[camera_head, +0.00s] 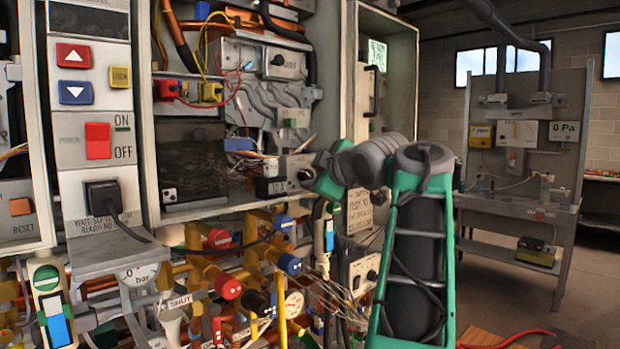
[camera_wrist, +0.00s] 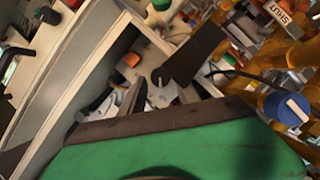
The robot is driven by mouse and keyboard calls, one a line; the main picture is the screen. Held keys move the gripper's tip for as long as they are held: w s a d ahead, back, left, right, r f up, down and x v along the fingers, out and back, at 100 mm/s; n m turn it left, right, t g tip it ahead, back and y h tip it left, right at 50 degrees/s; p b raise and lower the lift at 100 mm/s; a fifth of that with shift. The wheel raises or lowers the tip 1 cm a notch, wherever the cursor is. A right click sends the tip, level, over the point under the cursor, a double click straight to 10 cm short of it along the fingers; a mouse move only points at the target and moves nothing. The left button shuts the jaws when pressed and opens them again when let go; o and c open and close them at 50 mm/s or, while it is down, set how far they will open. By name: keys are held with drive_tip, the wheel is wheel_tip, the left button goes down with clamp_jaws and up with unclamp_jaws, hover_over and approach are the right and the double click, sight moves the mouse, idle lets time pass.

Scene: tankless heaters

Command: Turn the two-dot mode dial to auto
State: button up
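A small dark round dial (camera_wrist: 160,77) on a pale plate shows between my fingers in the wrist view. Its dots and label are too small to read, so I cannot tell its setting or confirm it is the two-dot one. In the head view a dark dial (camera_head: 304,175) on a grey plate sits just left of my green wrist, partly hidden by it. My gripper (camera_wrist: 172,62) has its two dark fingers apart, with nothing clearly held. I cannot tell whether a finger touches the dial. Similar dials are higher up (camera_head: 279,60) and lower down (camera_head: 371,276).
Valves with red and blue caps (camera_head: 228,287) and yellow pipes crowd the area below. A cabinet side wall (camera_head: 333,80) rises behind my wrist. A red power switch (camera_head: 98,140) is at left. Open floor and a grey bench (camera_head: 520,212) lie at right.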

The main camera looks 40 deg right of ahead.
drive_tip(key=shift+x, duration=0.95)
drive_tip(key=shift+a, duration=0.1)
clamp_jaws()
